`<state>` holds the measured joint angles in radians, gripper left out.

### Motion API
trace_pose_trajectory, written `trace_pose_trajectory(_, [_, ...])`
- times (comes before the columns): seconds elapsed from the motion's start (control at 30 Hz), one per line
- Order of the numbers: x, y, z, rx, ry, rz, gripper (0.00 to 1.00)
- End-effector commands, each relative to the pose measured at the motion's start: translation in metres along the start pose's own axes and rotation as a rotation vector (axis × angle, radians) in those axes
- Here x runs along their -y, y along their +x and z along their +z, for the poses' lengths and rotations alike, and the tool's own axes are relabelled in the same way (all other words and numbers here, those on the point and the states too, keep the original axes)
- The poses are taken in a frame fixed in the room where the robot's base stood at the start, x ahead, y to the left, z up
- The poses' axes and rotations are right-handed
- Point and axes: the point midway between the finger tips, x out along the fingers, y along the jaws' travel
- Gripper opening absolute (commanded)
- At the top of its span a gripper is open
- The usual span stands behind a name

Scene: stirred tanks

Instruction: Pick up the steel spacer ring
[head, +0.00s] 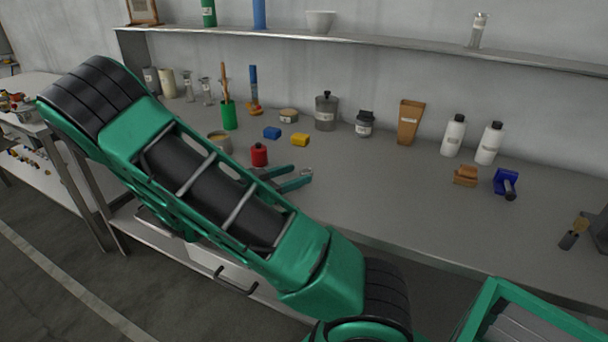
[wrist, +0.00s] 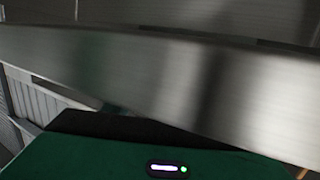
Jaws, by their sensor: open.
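A small light grey ring (head: 306,173), which looks like the steel spacer ring, lies on the grey bench. My gripper (head: 302,172) is low over the bench, partly hidden behind my own arm. Its two green fingers are apart, and the ring shows at the mouth between their tips. I cannot tell whether they touch it. In the wrist view a broad brushed-metal band crosses close to the camera, and I cannot make out the ring or the fingers there.
A grey canister (head: 326,112) and white bottles (head: 454,136) stand farther back. A shelf (head: 400,42) runs above. The bench front right of my gripper is clear.

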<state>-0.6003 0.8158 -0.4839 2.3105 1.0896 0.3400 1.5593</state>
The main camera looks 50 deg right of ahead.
Motion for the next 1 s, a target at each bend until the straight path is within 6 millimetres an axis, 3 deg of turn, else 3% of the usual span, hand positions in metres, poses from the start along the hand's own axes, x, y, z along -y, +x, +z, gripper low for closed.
trace_pose_trajectory(0.2, [-0.001, 0.027, 0.0, 0.0, 0.001, 0.002, 0.52])
trace_pose_trajectory(0.5, [-0.001, 0.032, 0.0, 0.0, 0.001, 0.0, 0.52])
trace_pose_trajectory(0.7, [-0.001, 0.032, 0.0, 0.0, 0.001, 0.001, 0.08])
trace_pose_trajectory(1.0, [-0.001, 0.032, -0.001, 0.0, 0.002, 0.001, 0.08])
